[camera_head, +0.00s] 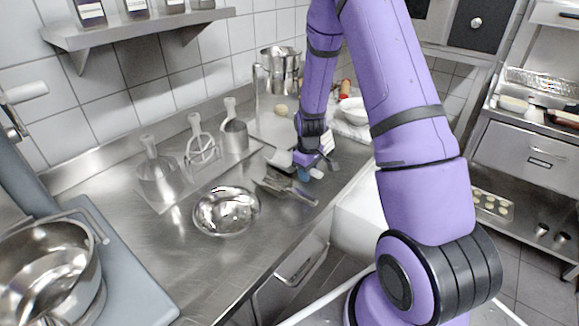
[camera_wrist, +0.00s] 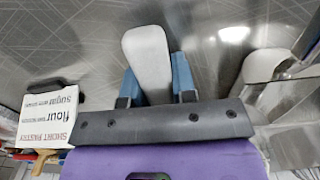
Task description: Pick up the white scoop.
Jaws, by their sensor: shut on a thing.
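The white scoop (camera_head: 279,158) shows in the head view just left of my gripper (camera_head: 309,173), low over the steel counter. In the wrist view a pale, rounded part of it (camera_wrist: 148,58) lies between the two blue fingers of my gripper (camera_wrist: 156,80). The fingers are shut on it. The rest of the scoop is hidden behind the gripper body. I cannot tell whether it touches the counter.
Metal utensils (camera_head: 288,190) lie close to the gripper, with a shiny bowl (camera_head: 226,211) nearer. Upright tools stand in a rack (camera_head: 202,150) on the left. A pot (camera_head: 281,70) and a white bowl (camera_head: 354,110) stand farther back. The left counter is partly clear.

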